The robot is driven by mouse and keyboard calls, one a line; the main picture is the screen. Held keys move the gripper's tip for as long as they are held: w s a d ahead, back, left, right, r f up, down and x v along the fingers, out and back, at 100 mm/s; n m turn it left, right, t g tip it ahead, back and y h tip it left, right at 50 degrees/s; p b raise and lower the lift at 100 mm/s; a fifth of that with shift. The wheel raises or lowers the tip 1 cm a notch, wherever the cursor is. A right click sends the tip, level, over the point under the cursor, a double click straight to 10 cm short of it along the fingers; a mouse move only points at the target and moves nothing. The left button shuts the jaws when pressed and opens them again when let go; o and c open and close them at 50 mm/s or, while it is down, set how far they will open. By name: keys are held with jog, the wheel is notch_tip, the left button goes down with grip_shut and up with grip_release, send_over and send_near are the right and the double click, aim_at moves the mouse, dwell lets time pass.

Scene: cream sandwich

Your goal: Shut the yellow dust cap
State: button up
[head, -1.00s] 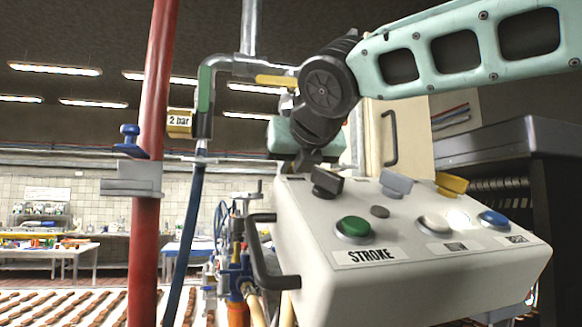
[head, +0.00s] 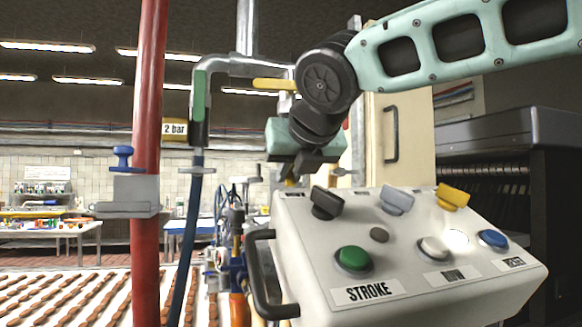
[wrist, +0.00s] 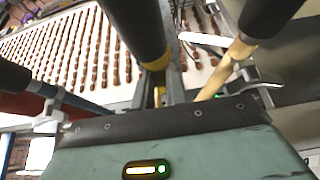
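I cannot tell for sure which part is the dust cap. A yellow tilted flap-like piece (head: 453,196) stands on the sloping top of the white control box (head: 320,250), right of a grey and a dark one. A small yellow part (head: 290,182) also shows just below my gripper (head: 308,168), beside the box's left rear corner. My gripper hangs from the teal arm, pointing down behind the box; its fingertips are largely hidden and their opening is unclear. In the wrist view a yellow part (wrist: 156,75) shows below a dark cylinder.
The box carries a green STROKE button (head: 353,259), a white button and a blue button (head: 493,239), with a dark handle (head: 262,275) at its left. A red pipe (head: 150,200) stands left, near a grey pipe with a yellow lever (head: 273,84). A conveyor (head: 100,285) lies behind.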

jog(key=o, duration=0.4)
jog(key=shift+r, duration=0.3)
jog(key=shift+f, duration=0.1)
jog(key=shift+s, duration=0.1)
jog(key=b+v, duration=0.3)
jog(key=v, duration=1.4)
grip_shut()
